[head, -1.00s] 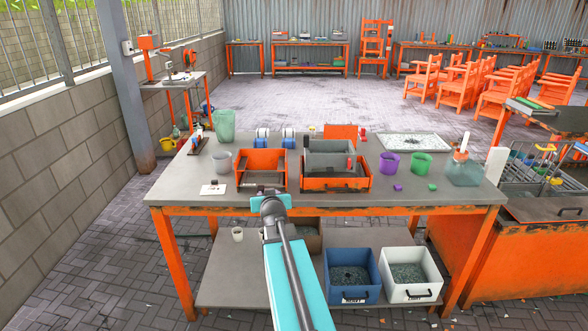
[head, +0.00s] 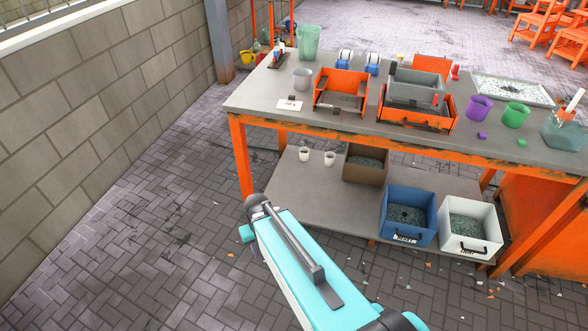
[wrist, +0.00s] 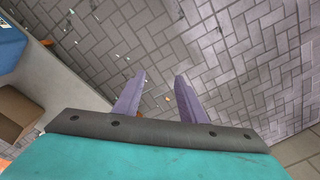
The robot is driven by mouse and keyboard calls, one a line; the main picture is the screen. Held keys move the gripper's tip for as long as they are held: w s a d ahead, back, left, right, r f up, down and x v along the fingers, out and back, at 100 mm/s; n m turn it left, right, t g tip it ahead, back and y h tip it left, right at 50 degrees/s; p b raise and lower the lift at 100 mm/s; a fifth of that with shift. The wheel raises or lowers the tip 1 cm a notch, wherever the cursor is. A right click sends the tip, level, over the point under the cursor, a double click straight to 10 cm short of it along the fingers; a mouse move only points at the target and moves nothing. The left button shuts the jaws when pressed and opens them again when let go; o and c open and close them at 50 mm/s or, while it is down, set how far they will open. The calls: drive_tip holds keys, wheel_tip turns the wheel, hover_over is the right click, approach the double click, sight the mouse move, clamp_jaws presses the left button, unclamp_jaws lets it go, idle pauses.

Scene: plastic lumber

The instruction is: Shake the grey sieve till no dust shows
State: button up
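The grey sieve (head: 415,88) sits on an orange box (head: 389,115) on the workbench in the head view. Whether dust shows in it is too small to tell. My gripper (wrist: 163,92) has its two purple fingers apart with nothing between them in the wrist view. It hangs over the paved floor, in front of the bench and well away from the sieve.
Blue (head: 408,216) and white (head: 470,225) bins stand on the lower shelf. The floor at left is clear.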

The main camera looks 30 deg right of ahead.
drive_tip(key=s+a+f+g, duration=0.1)
drive_tip(key=s+f+g, duration=0.1)
drive_tip(key=s+f, duration=0.3)
drive_tip(key=s+a+f+g, duration=0.1)
drive_tip(key=s+f, duration=0.4)
drive_tip(key=s, duration=0.6)
drive_tip(key=s+f+g, duration=0.2)
drive_tip(key=s+f, duration=0.3)
drive_tip(key=s, duration=0.4)
drive_tip(key=shift+a+n+g, duration=0.3)
drive_tip(key=shift+a+g, duration=0.1)
drive_tip(key=shift+c, duration=0.7)
